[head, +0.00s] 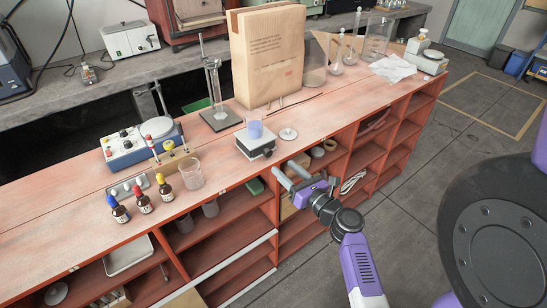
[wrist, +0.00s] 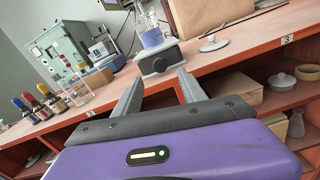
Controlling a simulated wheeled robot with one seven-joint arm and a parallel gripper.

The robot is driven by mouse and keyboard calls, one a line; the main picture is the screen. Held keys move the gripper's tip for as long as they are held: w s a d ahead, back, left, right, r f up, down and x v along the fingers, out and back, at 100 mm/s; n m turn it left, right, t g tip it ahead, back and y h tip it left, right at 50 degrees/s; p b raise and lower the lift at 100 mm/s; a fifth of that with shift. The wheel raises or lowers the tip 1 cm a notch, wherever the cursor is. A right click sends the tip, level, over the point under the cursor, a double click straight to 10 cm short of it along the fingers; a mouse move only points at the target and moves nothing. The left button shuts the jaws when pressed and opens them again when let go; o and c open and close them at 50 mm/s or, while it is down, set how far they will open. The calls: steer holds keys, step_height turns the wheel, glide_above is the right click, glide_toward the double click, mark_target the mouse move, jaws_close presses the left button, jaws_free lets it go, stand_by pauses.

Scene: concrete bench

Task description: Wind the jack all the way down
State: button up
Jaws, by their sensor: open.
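The jack (head: 255,145) is a small lab jack with a pale top plate, standing near the front edge of the red bench. A dark knob (head: 268,153) faces the front on its right side. A beaker with blue liquid (head: 254,127) stands on its top plate. In the wrist view the jack (wrist: 158,60) and its knob (wrist: 159,65) show beyond the fingers, with the beaker (wrist: 152,35) above. My gripper (head: 289,177) is open and empty, in front of the bench edge and apart from the jack. It also shows in the wrist view (wrist: 157,88).
A round white lid (head: 288,134) lies right of the jack. A glass cylinder on a stand (head: 217,105) and a paper bag (head: 268,60) stand behind. An empty beaker (head: 191,175) and several dropper bottles (head: 142,199) are at left. Open shelves lie below the bench top (head: 225,165).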

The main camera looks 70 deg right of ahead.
mark_target(269, 154)
steer(key=shift+p+x, duration=0.35)
steer(key=shift+x, duration=3.2)
jaws_close()
